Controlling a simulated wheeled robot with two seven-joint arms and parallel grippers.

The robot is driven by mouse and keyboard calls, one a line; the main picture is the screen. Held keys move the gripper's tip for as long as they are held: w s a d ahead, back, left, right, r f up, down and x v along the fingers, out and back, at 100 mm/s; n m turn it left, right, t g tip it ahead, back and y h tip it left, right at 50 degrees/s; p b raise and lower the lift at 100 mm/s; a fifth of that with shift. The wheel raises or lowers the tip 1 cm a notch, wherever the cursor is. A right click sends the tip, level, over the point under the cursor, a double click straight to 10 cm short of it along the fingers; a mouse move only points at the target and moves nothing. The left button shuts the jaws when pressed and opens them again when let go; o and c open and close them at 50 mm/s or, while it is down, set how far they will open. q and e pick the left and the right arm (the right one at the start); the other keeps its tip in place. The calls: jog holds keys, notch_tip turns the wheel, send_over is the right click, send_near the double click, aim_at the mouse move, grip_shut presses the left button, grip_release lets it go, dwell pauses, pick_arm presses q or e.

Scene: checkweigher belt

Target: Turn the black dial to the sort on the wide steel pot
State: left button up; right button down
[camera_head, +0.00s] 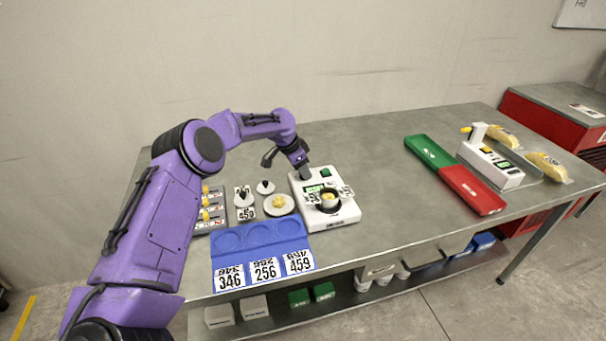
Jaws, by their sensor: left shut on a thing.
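A white scale-like machine (340,219) stands on the steel table. The wide steel pot (328,206) sits on it, with something yellow inside and number cards at both sides. My left gripper (305,176) reaches down to the machine's back left corner, left of a green button. It is shut on a small dark thing there, which appears to be the black dial; the fingers hide most of it, so its pointing direction cannot be read. My right gripper is not in view.
A blue tray (262,252) with cards 346, 256 and 459 lies at the front. Left of the machine are a plate with yellow food (279,204) and small black-topped white pieces. Green (431,151) and red (472,190) trays lie to the right. The table between is clear.

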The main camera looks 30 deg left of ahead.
pick_arm(q)
jog(key=shift+w+a+r+m+b, duration=0.15)
jog(key=shift+m+b, duration=0.2)
jog(key=shift+m, duration=0.45)
jog(key=shift+h, duration=0.3)
jog(key=o, duration=1)
jog(key=b+v, duration=0.1)
jog(key=v, duration=0.9)
jog(key=shift+w+r+b, duration=0.1)
jog(key=shift+r+b, duration=0.15)
jog(key=shift+b, duration=0.1)
